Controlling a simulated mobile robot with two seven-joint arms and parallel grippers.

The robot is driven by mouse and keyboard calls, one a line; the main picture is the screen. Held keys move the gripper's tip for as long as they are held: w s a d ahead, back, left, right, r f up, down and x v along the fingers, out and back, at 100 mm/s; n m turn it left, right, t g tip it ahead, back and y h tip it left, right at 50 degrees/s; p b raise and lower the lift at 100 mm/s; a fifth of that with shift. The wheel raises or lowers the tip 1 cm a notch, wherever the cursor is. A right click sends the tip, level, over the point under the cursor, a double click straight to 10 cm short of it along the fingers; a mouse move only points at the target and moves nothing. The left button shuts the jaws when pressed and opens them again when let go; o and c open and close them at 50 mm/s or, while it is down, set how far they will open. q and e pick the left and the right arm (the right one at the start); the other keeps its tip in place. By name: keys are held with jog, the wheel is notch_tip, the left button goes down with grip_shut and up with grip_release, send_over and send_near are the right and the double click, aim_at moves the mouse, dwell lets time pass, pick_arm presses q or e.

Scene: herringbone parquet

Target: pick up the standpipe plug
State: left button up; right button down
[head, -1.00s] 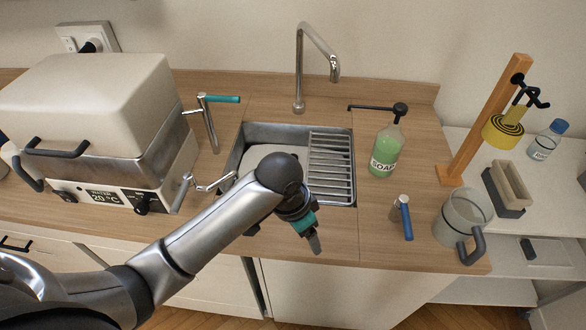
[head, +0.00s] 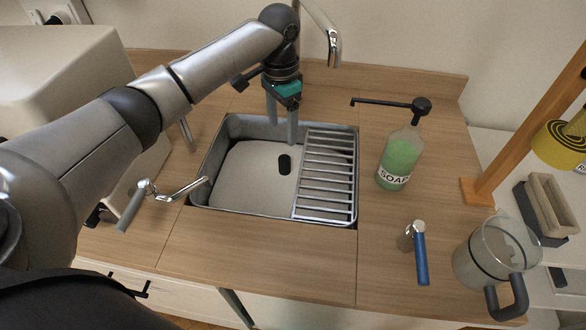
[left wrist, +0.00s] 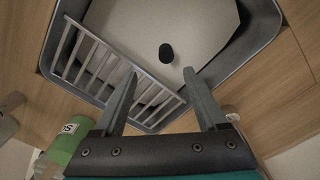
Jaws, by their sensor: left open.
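The standpipe plug (head: 284,164) is a small black stub with a rounded outline. It stands on the pale floor of the sink, left of the rack; it also shows in the left wrist view (left wrist: 166,53). My left gripper (head: 282,125) is open and empty, fingers pointing down over the back part of the sink. In the left wrist view the plug lies beyond and between the two fingertips (left wrist: 160,76), apart from both. My right gripper is not in view.
The sink (head: 226,135) has raised metal walls and a slatted rack (head: 325,175) on its right side. A faucet (head: 330,40) rises behind it. A soap bottle (head: 400,155), a blue-handled metal item (head: 420,255) and a clear jug (head: 480,262) stand to the right. The front counter is clear.

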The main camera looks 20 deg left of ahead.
aim_at(284, 168)
pick_arm(q)
jog(key=f+b, duration=0.1)
jog(key=f, duration=0.3)
jog(key=f+b, duration=0.1)
jog(key=f, duration=0.2)
jog(key=w+f+b, duration=0.1)
jog(key=f, duration=0.3)
jog(key=shift+f, duration=0.35)
jog(key=shift+w+a+f+b, duration=0.15)
jog(key=shift+f+b, duration=0.45)
jog(key=shift+f, duration=0.75)
jog(key=shift+w+a+f+b, duration=0.15)
jog(key=shift+f+b, duration=0.4)
jog(key=shift+f, duration=0.75)
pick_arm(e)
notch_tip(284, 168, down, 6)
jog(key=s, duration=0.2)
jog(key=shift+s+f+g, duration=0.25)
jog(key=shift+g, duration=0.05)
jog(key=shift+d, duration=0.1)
pick_arm(q)
grip_shut()
